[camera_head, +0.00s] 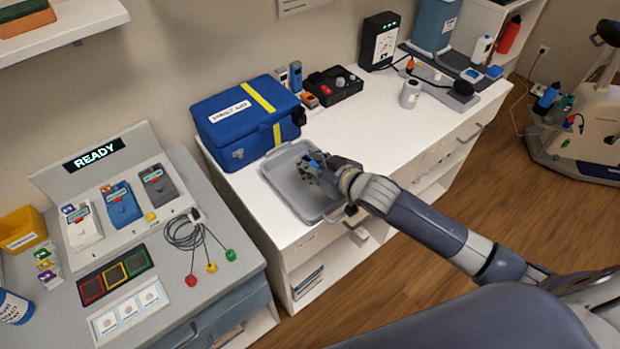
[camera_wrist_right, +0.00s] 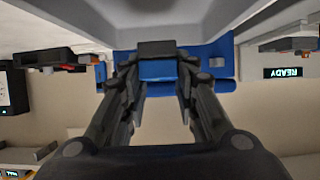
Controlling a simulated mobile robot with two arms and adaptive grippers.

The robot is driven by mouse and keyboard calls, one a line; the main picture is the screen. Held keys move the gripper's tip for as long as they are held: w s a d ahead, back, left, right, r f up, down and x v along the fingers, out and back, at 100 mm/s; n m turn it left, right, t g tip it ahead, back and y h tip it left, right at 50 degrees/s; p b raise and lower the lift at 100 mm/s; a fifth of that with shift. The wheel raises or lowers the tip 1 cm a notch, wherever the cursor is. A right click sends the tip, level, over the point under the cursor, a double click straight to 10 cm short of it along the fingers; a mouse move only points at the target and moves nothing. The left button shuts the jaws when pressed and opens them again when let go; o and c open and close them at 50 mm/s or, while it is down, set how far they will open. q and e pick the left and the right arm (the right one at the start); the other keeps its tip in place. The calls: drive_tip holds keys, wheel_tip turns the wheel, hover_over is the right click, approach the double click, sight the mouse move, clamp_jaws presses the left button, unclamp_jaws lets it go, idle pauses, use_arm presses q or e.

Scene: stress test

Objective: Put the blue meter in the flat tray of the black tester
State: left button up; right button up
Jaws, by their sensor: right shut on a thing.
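My right gripper (camera_head: 316,168) is over the grey flat tray (camera_head: 285,172) on the white cabinet. It is shut on a small blue and dark thing, likely the blue meter (camera_head: 313,162); its blue face shows between the fingers in the right wrist view (camera_wrist_right: 158,71). The gripper hides much of it. In the head view I cannot tell whether it touches the tray. Another blue meter (camera_head: 123,205) sits in the middle slot of the READY station. A black upright box (camera_head: 379,42) with a lit panel stands at the back; I cannot tell if it is the tester. My left gripper is out of view.
A blue first-aid bag (camera_head: 246,118) stands close behind the tray. A black box with knobs (camera_head: 333,86) and a white cup (camera_head: 410,94) are farther along the cabinet. The cabinet top right of the tray is mostly clear. The READY station (camera_head: 95,160) is at left.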

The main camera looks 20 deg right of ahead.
sight(311, 188)
drive_tip(key=shift+f+p, duration=0.7)
drive_tip(key=shift+f, duration=2.1)
drive_tip(key=shift+f, duration=0.1)
drive_tip(key=shift+f, duration=0.15)
drive_tip(key=o, duration=1.1)
drive_tip(key=shift+c, duration=0.2)
